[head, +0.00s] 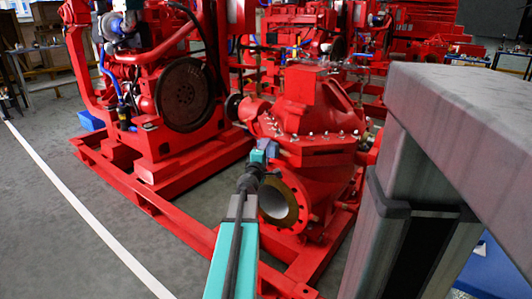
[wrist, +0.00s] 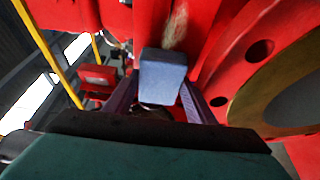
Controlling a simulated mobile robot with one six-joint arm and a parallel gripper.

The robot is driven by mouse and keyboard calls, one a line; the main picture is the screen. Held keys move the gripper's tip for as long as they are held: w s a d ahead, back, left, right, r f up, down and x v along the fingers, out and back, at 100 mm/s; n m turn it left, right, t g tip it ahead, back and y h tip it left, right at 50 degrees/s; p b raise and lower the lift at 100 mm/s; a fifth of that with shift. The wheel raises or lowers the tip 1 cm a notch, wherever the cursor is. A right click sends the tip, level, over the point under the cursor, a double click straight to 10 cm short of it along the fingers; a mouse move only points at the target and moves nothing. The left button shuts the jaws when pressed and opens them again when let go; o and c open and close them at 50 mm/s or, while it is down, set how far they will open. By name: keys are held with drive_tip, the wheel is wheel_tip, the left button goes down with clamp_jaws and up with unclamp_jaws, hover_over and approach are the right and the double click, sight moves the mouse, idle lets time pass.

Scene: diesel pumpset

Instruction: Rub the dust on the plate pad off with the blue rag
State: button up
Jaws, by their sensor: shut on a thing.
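My gripper (head: 259,156) reaches toward the red pump casing in the head view. In the wrist view its two dark fingers (wrist: 158,88) are shut on the blue rag (wrist: 162,76), a small pale blue block. The rag also shows in the head view (head: 268,146) at the arm's tip. A pale brownish dust patch (wrist: 176,27) lies on a red surface just beyond the rag in the wrist view; this looks like the plate pad. I cannot tell whether the rag touches it. In the head view the dust is not discernible.
The red pump (head: 310,120) has a round flange (head: 283,205) close to my gripper, also in the wrist view (wrist: 262,95). A red engine with a dark flywheel (head: 185,95) stands left. A grey table (head: 465,115) blocks the right. Open floor lies left.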

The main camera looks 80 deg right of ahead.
sight(274, 153)
drive_tip(key=shift+s+d, duration=0.1)
drive_tip(key=shift+d, duration=0.1)
drive_tip(key=shift+s+a, duration=0.1)
drive_tip(key=shift+s, duration=0.05)
idle(0.3)
drive_tip(key=shift+s+a+f+b, duration=0.1)
drive_tip(key=shift+s+a+b, duration=0.1)
drive_tip(key=shift+s+a, duration=0.3)
drive_tip(key=shift+s+a+b, duration=0.15)
drive_tip(key=shift+s, duration=0.5)
drive_tip(key=shift+s, duration=0.15)
drive_tip(key=shift+s+a+f+b, duration=0.15)
drive_tip(key=shift+s+a, duration=0.2)
drive_tip(key=shift+s, duration=0.2)
drive_tip(key=shift+s+a+r+b, duration=0.15)
drive_tip(key=shift+s+a, duration=0.15)
drive_tip(key=shift+s, duration=0.25)
drive_tip(key=shift+f, duration=0.1)
drive_tip(key=shift+s+a, duration=0.2)
drive_tip(key=shift+s, duration=0.15)
drive_tip(key=shift+s+a, duration=0.4)
drive_tip(key=shift+s, duration=0.4)
drive_tip(key=shift+s, duration=0.1)
